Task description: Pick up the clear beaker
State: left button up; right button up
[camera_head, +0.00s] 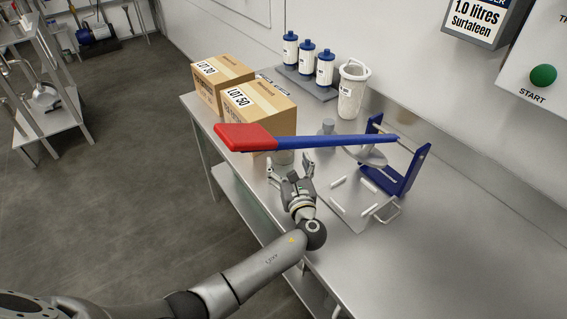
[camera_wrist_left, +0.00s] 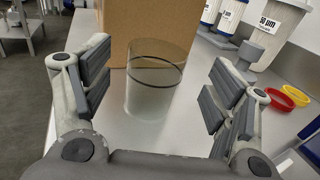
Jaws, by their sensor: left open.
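The clear beaker (camera_wrist_left: 152,90) stands upright on the steel table, in the middle of the left wrist view, between and beyond my open fingers. It is see-through, with a dark line around it. In the head view only a small part of the beaker (camera_head: 284,157) shows below the red handle, the rest being hidden. My left gripper (camera_head: 291,169) is open and empty, just in front of the beaker, with no clear contact. Its fingers show on both sides in the left wrist view. My right gripper is not in view.
Cardboard boxes (camera_head: 258,113) stand right behind the beaker. A red-and-blue lever (camera_head: 335,141) crosses above it from a blue stand (camera_head: 411,172). The table's front right is clear.

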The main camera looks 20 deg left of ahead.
pick_arm(q)
jog(key=shift+w+a, duration=0.3)
jog(key=shift+w, duration=0.1)
jog(key=x, duration=0.4)
jog(key=shift+f, duration=0.2)
jog(key=shift+w+a, duration=0.1)
jog(key=c, duration=1.1)
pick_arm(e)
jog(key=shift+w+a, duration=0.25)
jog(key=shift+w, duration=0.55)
